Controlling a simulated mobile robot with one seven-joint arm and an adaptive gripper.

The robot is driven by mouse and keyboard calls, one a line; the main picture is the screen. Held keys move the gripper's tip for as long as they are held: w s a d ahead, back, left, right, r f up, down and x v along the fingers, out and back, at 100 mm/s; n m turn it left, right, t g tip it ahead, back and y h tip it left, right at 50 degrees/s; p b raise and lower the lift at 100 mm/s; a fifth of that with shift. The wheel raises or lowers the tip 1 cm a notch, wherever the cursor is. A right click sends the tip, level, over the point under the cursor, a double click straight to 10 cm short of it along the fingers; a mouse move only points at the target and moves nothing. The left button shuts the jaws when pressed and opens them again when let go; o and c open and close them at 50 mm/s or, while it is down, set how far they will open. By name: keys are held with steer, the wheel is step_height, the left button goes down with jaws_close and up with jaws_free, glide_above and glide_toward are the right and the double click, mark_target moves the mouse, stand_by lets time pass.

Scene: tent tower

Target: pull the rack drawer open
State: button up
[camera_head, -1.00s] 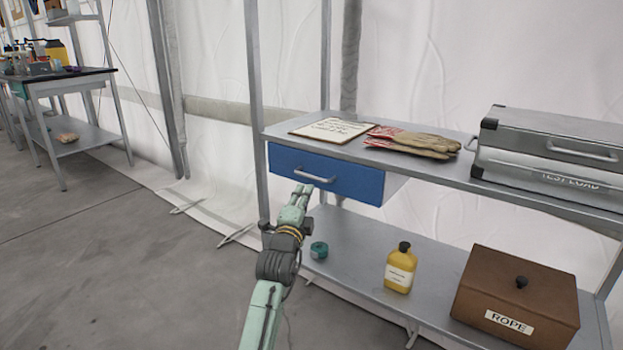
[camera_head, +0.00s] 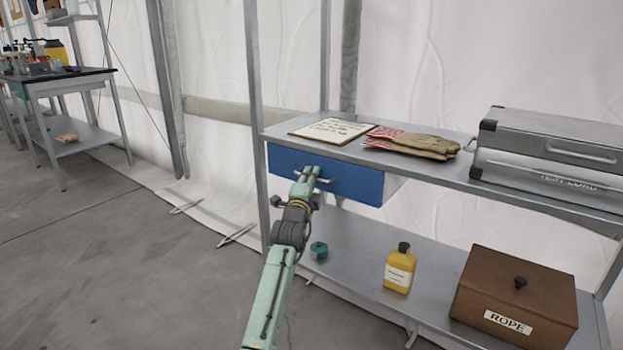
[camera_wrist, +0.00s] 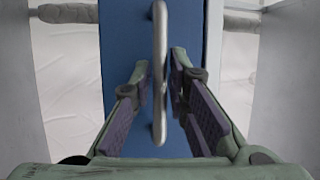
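The blue rack drawer (camera_head: 350,180) is under the upper shelf of the metal rack and looks closed. Its silver bar handle (camera_head: 325,181) is on its front, partly hidden by my gripper in the head view. My gripper (camera_head: 311,172) is at the drawer front. In the wrist view the handle (camera_wrist: 159,70) runs upright between the two fingers of my gripper (camera_wrist: 161,85), in front of the blue drawer face (camera_wrist: 128,50). The fingers are apart, with a gap to the handle visible on the left; whether the right finger touches it I cannot tell.
The upper shelf (camera_head: 475,185) holds a sign board (camera_head: 333,130), gloves (camera_head: 415,145) and a silver case (camera_head: 550,165). The lower shelf (camera_head: 350,255) holds a teal roll (camera_head: 319,250), a yellow bottle (camera_head: 400,270) and a brown ROPE box (camera_head: 515,300).

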jaws_close()
stand_by(0.5)
